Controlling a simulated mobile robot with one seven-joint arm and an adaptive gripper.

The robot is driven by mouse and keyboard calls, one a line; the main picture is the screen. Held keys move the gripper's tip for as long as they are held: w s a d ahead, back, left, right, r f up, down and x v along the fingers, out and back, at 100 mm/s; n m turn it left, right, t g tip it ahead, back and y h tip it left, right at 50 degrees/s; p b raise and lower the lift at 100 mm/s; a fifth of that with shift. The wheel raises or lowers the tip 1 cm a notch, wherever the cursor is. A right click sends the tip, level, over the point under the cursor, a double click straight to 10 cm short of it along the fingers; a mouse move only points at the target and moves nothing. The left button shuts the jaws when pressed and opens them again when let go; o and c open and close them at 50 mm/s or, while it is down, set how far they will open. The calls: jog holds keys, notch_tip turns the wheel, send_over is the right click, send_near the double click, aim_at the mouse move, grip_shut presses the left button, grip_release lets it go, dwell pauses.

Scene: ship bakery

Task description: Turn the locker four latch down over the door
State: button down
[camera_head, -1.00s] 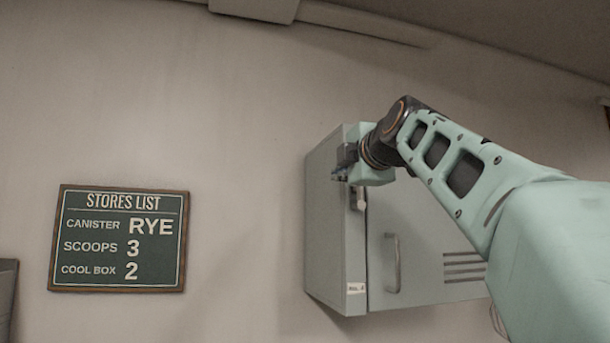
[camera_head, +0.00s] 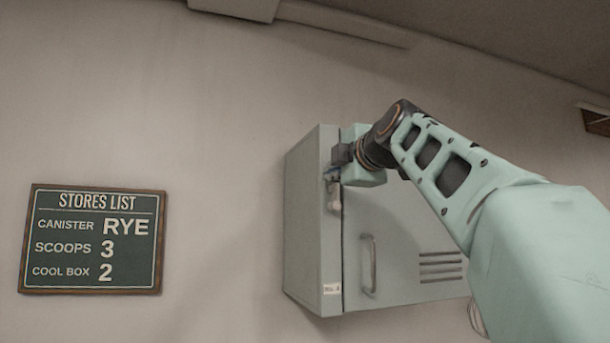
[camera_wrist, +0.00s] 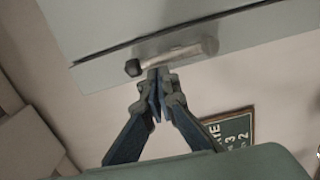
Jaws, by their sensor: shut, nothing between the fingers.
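The grey wall locker (camera_head: 308,235) hangs on the wall, with its louvred door (camera_head: 405,240) shut. A small latch (camera_head: 334,197) shows at the locker's front left edge, just below my gripper (camera_head: 334,170). In the wrist view the latch (camera_wrist: 180,52) is a short metal bar with a dark knob at one end, lying close to the door seam. My gripper (camera_wrist: 158,80) is shut and empty, its fingertips right at the latch near the knob. Whether they touch it I cannot tell. My wrist hides the door's upper left corner in the head view.
A door handle (camera_head: 369,265) and a small label (camera_head: 332,289) sit lower on the locker. A stores list board (camera_head: 93,240) hangs on the wall to the left. The wall between board and locker is clear. A duct (camera_head: 340,25) runs overhead.

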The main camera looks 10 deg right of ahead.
jog(key=shift+d+r+m, duration=0.1)
jog(key=shift+d+m, duration=0.2)
jog(key=shift+m, duration=0.2)
jog(key=d+f+m, duration=0.1)
jog(key=d+m, duration=0.1)
jog(key=m, duration=0.2)
jog(key=w+d+f+m, duration=0.1)
jog(key=d+m, duration=0.1)
jog(key=m, duration=0.2)
jog(key=d+f+m, duration=0.1)
jog(key=d+m, duration=0.2)
jog(key=m, duration=0.1)
jog(key=shift+w+m+g+b, duration=0.25)
jog(key=shift+m+g+b, duration=0.05)
jog(key=shift+m, duration=0.1)
jog(key=shift+d+f+m+y+b, duration=0.35)
jog(key=shift+f+m+b, duration=0.25)
jog(key=shift+m, duration=0.6)
jog(key=shift+w+d+f, duration=0.1)
jog(key=shift+f, duration=0.2)
jog(key=shift+f, duration=0.1)
